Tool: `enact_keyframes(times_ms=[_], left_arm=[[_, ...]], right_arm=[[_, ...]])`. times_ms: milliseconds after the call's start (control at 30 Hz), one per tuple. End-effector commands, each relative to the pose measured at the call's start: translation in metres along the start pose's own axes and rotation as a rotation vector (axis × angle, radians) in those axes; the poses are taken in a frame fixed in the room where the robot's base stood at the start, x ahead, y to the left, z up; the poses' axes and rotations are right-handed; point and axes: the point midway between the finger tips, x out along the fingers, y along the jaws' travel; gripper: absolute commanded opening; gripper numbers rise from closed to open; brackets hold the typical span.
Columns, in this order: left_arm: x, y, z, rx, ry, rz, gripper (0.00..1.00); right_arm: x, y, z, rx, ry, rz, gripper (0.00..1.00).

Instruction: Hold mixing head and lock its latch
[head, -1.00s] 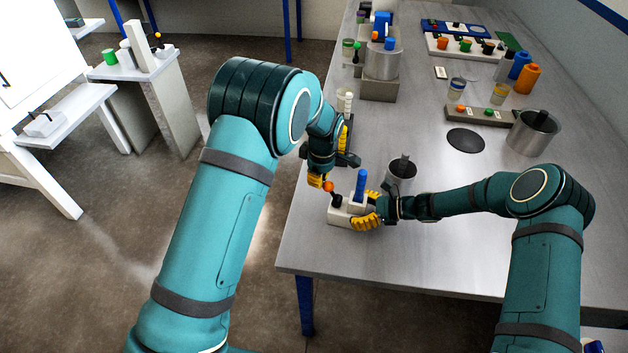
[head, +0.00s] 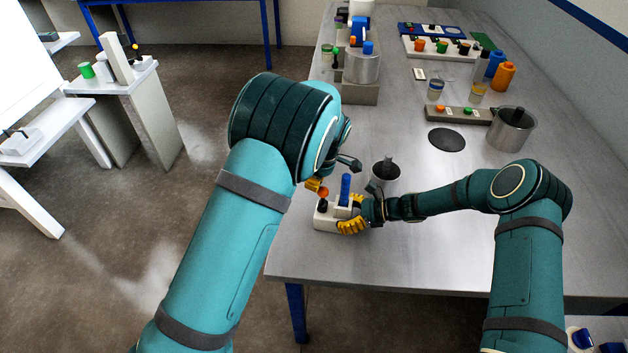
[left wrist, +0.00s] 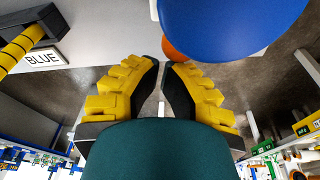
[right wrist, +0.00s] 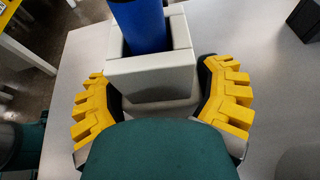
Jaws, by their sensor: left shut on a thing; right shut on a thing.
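The mixing head is a pale block (head: 326,222) with an upright blue cylinder (head: 345,188), near the table's front-left corner. Its latch is a short black lever (head: 323,206) with an orange ball knob (head: 323,192), left of the cylinder and roughly upright. My left gripper (head: 316,186) is shut at the orange knob, partly hidden behind my left arm. In the left wrist view the knob (left wrist: 174,50) shows just past the nearly closed fingertips. My right gripper (head: 352,213) is shut on the block from the right. In the right wrist view its fingers flank the pale square socket (right wrist: 152,75).
A larger metal pot (head: 511,133), a black disc (head: 446,139) and a button box (head: 456,115) are further back. The table's front right is clear.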

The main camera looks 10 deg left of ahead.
Motion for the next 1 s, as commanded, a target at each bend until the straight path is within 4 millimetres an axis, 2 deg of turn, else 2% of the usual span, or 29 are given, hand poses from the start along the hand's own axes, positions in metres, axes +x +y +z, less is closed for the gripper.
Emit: enact_keyframes(times_ms=[433,567,667,800,1000], left_arm=[[0.0,0.0,-0.005,-0.001,-0.001,0.0,0.0],[0.0,0.0,-0.022,-0.004,-0.001,0.0,0.0],[0.001,0.0,-0.043,-0.005,-0.001,0.0,0.0],[-0.032,0.004,-0.029,0.002,-0.001,0.006,0.0],[-0.068,0.005,-0.017,0.002,-0.001,0.003,0.0]], right_arm=[[0.0,0.0,0.001,-0.001,-0.001,0.0,0.29],[0.0,0.0,0.001,-0.001,-0.001,0.0,0.29],[0.0,0.0,0.001,-0.001,-0.001,0.0,0.29],[0.0,0.0,0.001,0.0,-0.001,0.0,0.29],[0.0,0.0,0.001,0.0,-0.001,0.0,0.29]])
